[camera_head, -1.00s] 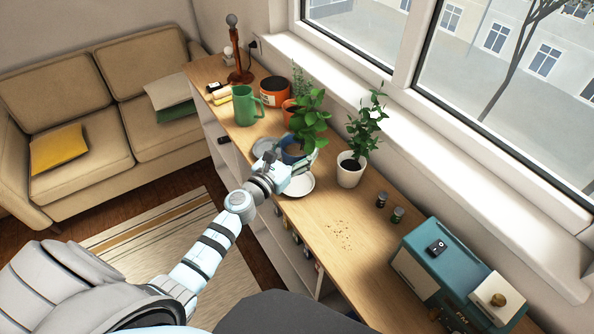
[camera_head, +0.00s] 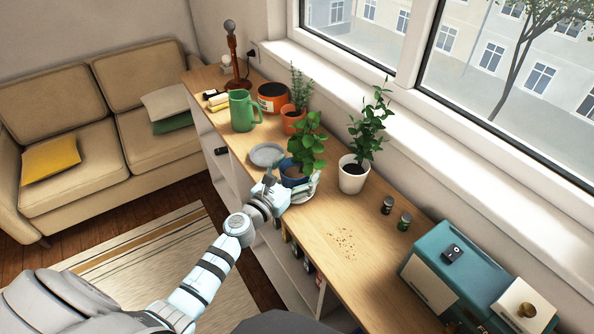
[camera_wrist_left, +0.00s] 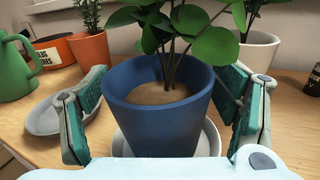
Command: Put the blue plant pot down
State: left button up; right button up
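The blue plant pot (camera_head: 291,179) with a leafy green plant stands upright over a white saucer (camera_head: 302,197) on the wooden counter. In the left wrist view the blue pot (camera_wrist_left: 158,120) fills the space between the fingers, with the white saucer (camera_wrist_left: 208,143) showing around its base. Whether its base touches the saucer is hidden by my wrist. My right gripper is not in view.
A white pot (camera_head: 352,177) with a plant stands right behind. A grey plate (camera_head: 266,154), a green jug (camera_head: 242,112) and an orange pot (camera_head: 292,121) are farther left. Two small jars (camera_head: 404,221) and a teal appliance (camera_head: 455,265) stand right. The counter between them holds crumbs (camera_head: 345,241).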

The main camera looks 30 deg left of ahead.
pick_arm(q)
jog(key=shift+r, duration=0.2)
jog(key=shift+s, duration=0.25)
jog(key=s+a+b, duration=0.1)
jog(key=s+b, duration=0.1)
jog(key=s, duration=0.9)
jog(key=shift+s+a, duration=0.2)
jog(key=shift+a, duration=0.1)
